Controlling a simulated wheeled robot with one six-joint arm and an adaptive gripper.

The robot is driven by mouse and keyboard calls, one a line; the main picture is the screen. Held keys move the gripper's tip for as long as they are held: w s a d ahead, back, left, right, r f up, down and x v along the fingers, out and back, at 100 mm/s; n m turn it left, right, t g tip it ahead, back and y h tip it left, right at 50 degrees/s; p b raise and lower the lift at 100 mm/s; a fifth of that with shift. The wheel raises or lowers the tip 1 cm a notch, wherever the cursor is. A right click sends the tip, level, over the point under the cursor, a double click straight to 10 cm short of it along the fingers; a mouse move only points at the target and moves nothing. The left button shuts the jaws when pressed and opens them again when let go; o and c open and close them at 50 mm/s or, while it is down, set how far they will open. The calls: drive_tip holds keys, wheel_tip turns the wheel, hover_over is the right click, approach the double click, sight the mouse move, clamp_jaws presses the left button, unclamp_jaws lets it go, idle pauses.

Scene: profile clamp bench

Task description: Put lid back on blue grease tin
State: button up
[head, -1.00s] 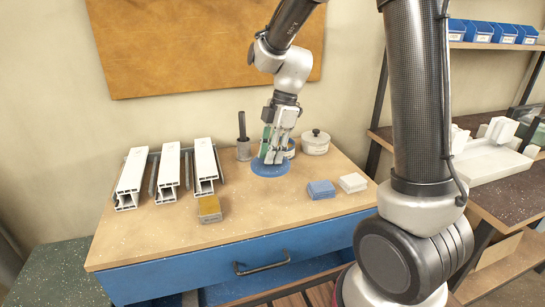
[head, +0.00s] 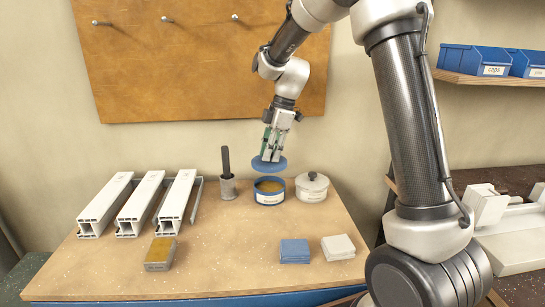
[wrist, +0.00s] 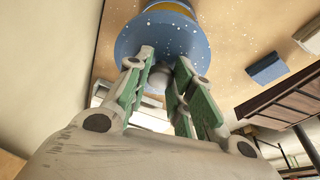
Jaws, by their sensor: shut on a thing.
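My gripper (head: 271,157) is shut on the blue lid (head: 262,165) and holds it in the air just above the tin. In the wrist view the lid (wrist: 133,42) is a speckled blue disc, and the fingers (wrist: 158,66) close on a grey knob at its middle. The blue grease tin (head: 269,197) stands open and upright on the bench, with yellow-brown grease inside. The lid is apart from the tin, slightly left of and above its rim. In the wrist view the lid hides most of the tin (wrist: 172,6).
A lidded white pot (head: 312,190) stands close right of the tin, and a grey cup with a dark handle (head: 228,187) close left. White profiles (head: 140,205) lie left. A grey-yellow block (head: 160,254), blue block (head: 294,252) and white block (head: 338,247) sit in front. The bench middle (head: 225,240) is clear.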

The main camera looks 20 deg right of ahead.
drive_tip(key=shift+s+f, duration=0.1)
drive_tip(key=shift+f, duration=3.1)
drive_tip(key=shift+f, duration=0.2)
drive_tip(key=o, duration=1)
drive_tip(key=shift+o, duration=0.5)
drive_tip(key=o, duration=0.4)
drive_tip(key=shift+r, duration=3.55)
